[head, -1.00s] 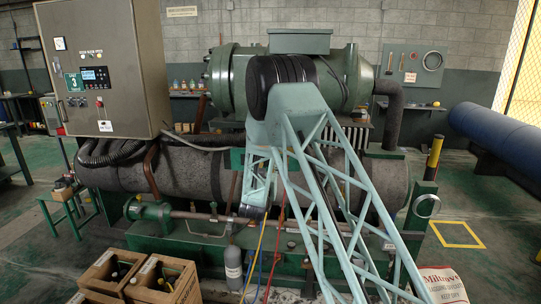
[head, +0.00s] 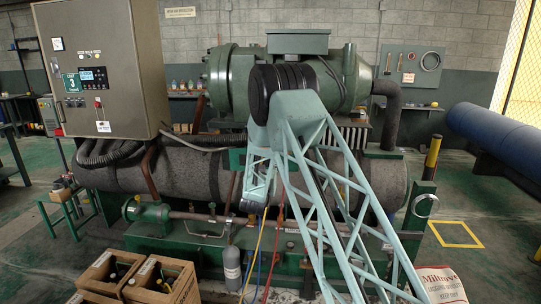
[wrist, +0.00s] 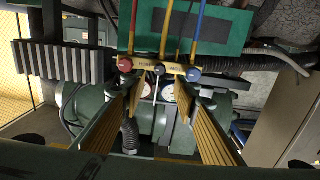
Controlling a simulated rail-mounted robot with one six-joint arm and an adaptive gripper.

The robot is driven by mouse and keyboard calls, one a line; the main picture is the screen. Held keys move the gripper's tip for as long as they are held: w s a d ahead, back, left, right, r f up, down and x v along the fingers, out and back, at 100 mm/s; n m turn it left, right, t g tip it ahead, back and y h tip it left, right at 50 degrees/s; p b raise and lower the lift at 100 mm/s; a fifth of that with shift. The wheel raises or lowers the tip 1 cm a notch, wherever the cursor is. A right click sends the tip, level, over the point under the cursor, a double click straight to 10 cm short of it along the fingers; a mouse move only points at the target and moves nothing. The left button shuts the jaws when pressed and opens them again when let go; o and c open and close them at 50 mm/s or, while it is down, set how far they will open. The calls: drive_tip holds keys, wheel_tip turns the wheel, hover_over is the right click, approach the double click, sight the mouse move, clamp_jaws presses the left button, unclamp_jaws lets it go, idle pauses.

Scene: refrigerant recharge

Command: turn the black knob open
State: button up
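The gauge manifold is a yellow bar (wrist: 143,66) in the wrist view, with two round gauges (wrist: 168,93) below it in the picture. A red knob (wrist: 125,64) is at its left and a dark bluish knob (wrist: 193,74) at its right. A small dark knob on a pale stem, which looks like the black knob (wrist: 158,70), is between them. My gripper (wrist: 160,92) is open and empty, its two ribbed fingers reaching toward the manifold on either side of the middle knob. I see no contact. In the head view my arm hides the manifold and fingertips.
Red, yellow and blue hoses (wrist: 165,28) rise from the manifold in the wrist view. In the head view a grey cylinder (head: 232,268) stands near cardboard boxes (head: 160,280) before the green chiller (head: 225,80). A grey control cabinet (head: 105,70) is at the left.

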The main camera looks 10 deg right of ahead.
drive_tip(key=shift+b+x, duration=0.6)
drive_tip(key=shift+x, duration=4.55)
drive_tip(key=c, duration=0.9)
